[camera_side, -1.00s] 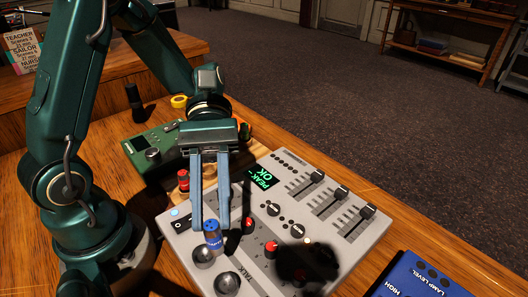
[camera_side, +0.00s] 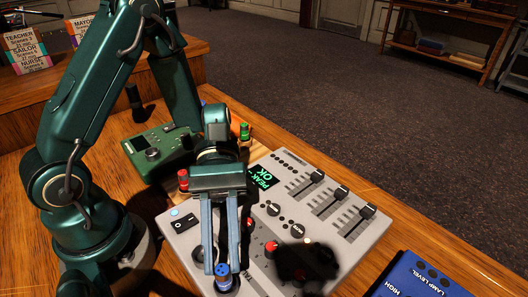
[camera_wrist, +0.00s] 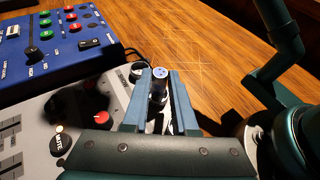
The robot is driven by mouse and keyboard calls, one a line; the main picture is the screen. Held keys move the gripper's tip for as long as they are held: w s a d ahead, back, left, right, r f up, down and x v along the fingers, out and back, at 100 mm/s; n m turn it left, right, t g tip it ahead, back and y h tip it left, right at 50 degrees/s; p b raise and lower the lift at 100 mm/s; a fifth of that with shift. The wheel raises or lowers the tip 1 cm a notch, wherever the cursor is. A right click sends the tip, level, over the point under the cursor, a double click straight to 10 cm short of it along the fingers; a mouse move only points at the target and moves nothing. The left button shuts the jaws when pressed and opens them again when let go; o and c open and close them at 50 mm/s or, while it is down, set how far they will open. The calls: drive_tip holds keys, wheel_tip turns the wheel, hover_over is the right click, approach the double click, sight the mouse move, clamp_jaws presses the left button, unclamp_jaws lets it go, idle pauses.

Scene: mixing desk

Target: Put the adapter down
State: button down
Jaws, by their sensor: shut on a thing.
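The adapter (camera_side: 223,281) is a short cylinder with a blue band and dark lower part. I cannot tell whether the adapter touches the desk.
A blue lamp box (camera_side: 410,283) stands at lower right, also seen in the wrist view (camera_wrist: 60,50). A green box (camera_side: 150,165) lies behind the desk. Red (camera_side: 183,180) and green (camera_side: 244,132) connectors stand near it. Bare wood (camera_wrist: 215,50) lies beyond the desk's near end.

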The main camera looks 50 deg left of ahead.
drive_tip(key=c, duration=0.7)
unclamp_jaws()
drive_tip(key=v, duration=1.2)
drive_tip(key=shift+s+a+r+m+t+y, duration=0.5)
drive_tip(key=shift+s+r+m+t+y, duration=0.1)
drive_tip(key=shift+m+t+y, duration=1.45)
drive_tip(key=shift+s+a+r+m+t+y, duration=0.55)
drive_tip(key=shift+m+t+y, duration=1.15)
drive_tip(key=shift+t, duration=0.65)
drive_tip(key=shift+s+a+r+m+t+y, duration=0.4)
drive_tip(key=shift+s+r+m+t+y, duration=0.2)
drive_tip(key=shift+m+t+y, duration=1.45)
